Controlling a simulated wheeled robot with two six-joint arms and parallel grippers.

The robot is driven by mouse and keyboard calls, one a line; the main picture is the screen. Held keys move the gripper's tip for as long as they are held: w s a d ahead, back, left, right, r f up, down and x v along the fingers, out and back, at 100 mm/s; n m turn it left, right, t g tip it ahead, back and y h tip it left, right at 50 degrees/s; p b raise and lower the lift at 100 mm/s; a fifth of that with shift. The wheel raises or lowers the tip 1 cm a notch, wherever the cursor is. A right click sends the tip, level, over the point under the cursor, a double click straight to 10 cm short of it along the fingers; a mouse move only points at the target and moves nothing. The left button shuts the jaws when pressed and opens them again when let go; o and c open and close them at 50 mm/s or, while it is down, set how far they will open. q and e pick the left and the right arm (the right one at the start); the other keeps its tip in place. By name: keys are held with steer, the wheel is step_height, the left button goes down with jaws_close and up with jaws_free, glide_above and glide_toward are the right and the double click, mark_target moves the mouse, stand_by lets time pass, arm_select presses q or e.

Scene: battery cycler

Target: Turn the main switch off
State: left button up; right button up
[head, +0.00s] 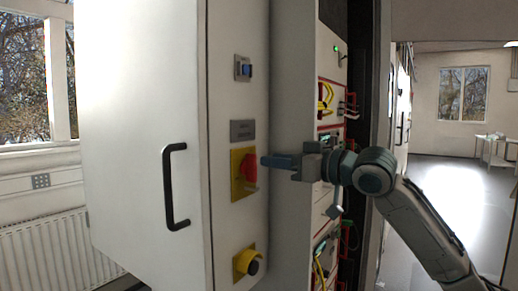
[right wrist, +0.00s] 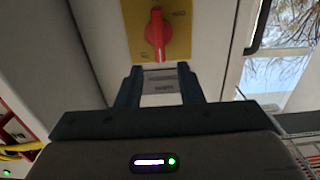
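The main switch is a red rotary knob (head: 249,168) on a yellow plate (head: 238,187), on the narrow face of the white cabinet. In the right wrist view the red knob (right wrist: 155,35) shows beyond the fingertips, its grip running up and down the picture. Small plate markings are too blurred to read surely. My right gripper (head: 266,162) comes from the right, with its fingertips just right of the knob. In the right wrist view its two fingers (right wrist: 160,72) are apart with nothing between them, and they look short of the knob. My left gripper is not in view.
A black door handle (head: 175,187) stands out at left. Cabled instrument racks (head: 329,100) lie behind my right wrist.

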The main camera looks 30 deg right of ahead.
mark_target(256, 158)
steer(key=p+x, duration=0.1)
steer(key=x, duration=0.2)
steer(key=shift+s+a+r+p, duration=0.1)
steer(key=shift+r+p, duration=0.05)
steer(key=shift+p, duration=0.2)
steer(key=shift+p+x, duration=0.55)
steer(key=shift+x, duration=0.65)
jaws_close()
